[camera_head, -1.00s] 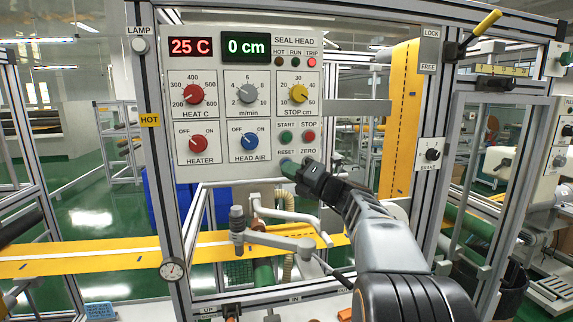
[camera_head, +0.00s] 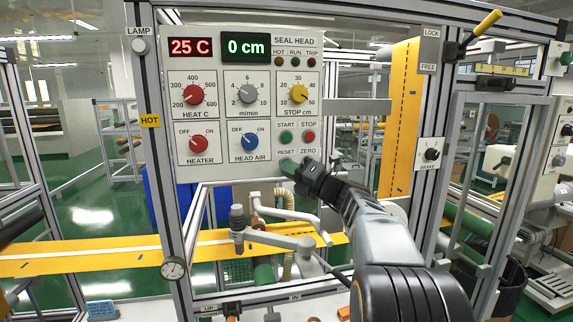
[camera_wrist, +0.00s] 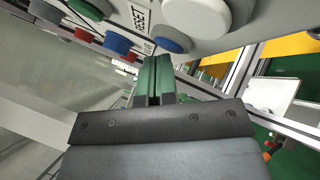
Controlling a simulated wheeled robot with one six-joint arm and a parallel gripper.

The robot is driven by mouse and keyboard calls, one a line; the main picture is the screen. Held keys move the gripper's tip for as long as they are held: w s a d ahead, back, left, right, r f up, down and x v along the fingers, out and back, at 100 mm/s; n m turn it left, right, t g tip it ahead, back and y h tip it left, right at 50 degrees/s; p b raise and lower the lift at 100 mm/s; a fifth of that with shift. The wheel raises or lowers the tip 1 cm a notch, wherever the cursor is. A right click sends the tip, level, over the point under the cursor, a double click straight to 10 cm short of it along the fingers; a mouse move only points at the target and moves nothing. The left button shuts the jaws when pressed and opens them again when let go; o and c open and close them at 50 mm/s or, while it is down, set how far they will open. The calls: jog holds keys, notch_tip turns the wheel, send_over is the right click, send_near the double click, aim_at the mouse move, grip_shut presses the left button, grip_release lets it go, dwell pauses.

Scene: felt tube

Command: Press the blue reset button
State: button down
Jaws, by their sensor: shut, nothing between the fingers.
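The blue button (camera_wrist: 172,45) shows at the upper middle of the wrist view, near the RESET lettering. In the head view, the RESET label (camera_head: 286,152) is on the lower right of the control panel (camera_head: 220,170), and my gripper covers the area just below it. My gripper (camera_head: 288,164) is shut and empty, pointing left at the panel. In the wrist view, its green fingertips (camera_wrist: 150,60) are just left of and below the blue button. I cannot tell whether they touch it.
A large pale button (camera_wrist: 195,17) is close beside the blue one. The green START button (camera_head: 286,138) and red STOP button (camera_head: 308,138) are just above my gripper. A jointed metal arm (camera_head: 280,238) and yellow web (camera_head: 100,257) lie below the panel.

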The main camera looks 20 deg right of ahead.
dwell(0.4)
jog(key=shift+s+a, duration=0.15)
jog(key=shift+s, duration=0.6)
jog(key=shift+s+a+b, duration=0.25)
jog(key=shift+s+b, duration=0.1)
jog(key=shift+s, duration=0.9)
jog(key=shift+s+a+b, duration=0.25)
jog(key=shift+s+b, duration=0.05)
jog(key=shift+s, duration=0.9)
